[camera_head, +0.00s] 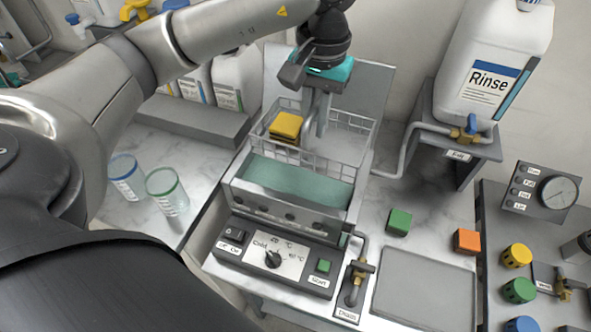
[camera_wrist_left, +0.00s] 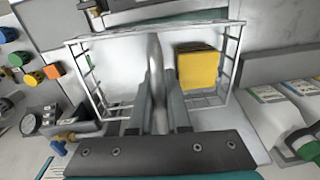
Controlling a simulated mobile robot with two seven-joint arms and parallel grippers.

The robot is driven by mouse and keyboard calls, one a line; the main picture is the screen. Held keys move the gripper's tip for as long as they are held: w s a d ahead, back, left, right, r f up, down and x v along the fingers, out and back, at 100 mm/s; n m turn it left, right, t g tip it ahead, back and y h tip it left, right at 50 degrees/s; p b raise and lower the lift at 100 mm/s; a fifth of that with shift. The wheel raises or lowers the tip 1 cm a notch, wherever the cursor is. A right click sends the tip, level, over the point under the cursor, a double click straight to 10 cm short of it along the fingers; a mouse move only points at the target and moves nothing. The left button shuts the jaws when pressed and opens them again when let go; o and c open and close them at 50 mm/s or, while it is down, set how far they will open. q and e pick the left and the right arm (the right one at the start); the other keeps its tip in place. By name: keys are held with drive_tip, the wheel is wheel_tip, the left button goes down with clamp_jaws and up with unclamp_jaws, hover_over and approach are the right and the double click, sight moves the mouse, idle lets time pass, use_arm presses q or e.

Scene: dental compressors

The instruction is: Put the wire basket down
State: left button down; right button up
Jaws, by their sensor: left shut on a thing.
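The wire basket (camera_head: 333,166) is at the back of a bath of teal liquid (camera_head: 295,182) in the head view, its lower front wires overlapping the tank opening. I cannot tell how far it is above or inside the tank. A yellow block (camera_head: 286,126) sits in the basket; it also shows in the left wrist view (camera_wrist_left: 197,69). My left gripper (camera_head: 319,122) points down into the basket and is shut on its upright grey handle (camera_wrist_left: 156,72). The basket looks roughly level. My right gripper is not in view.
A control panel (camera_head: 273,256) fronts the bath, with a drain valve (camera_head: 355,279) at its right. A raised lid (camera_head: 375,85) stands behind. A Rinse jug (camera_head: 492,65) is on a stand at right. Green (camera_head: 399,222) and orange (camera_head: 467,241) blocks lie near a flat grey tray (camera_head: 425,285). Two beakers (camera_head: 167,190) stand left.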

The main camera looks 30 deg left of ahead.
use_arm(q)
drive_tip(key=shift+w+a+r+n+p, duration=0.15)
drive_tip(key=shift+w+a+r+p, duration=0.1)
drive_tip(key=shift+a+r, duration=0.3)
drive_tip(key=shift+w+a+r+n+p, duration=0.2)
drive_tip(key=shift+a+r, duration=0.15)
drive_tip(key=shift+a, duration=0.35)
drive_tip(key=shift+a+f, duration=0.15)
drive_tip(key=shift+f, duration=0.15)
hover_over(301, 193)
wheel_tip(301, 193, down, 19)
drive_tip(key=shift+f+b, duration=0.2)
drive_tip(key=shift+b, duration=0.2)
drive_tip(key=c, duration=0.9)
unclamp_jaws()
drive_tip(key=shift+r, duration=0.15)
drive_tip(key=r, duration=1.1)
drive_tip(key=shift+d+r, duration=0.35)
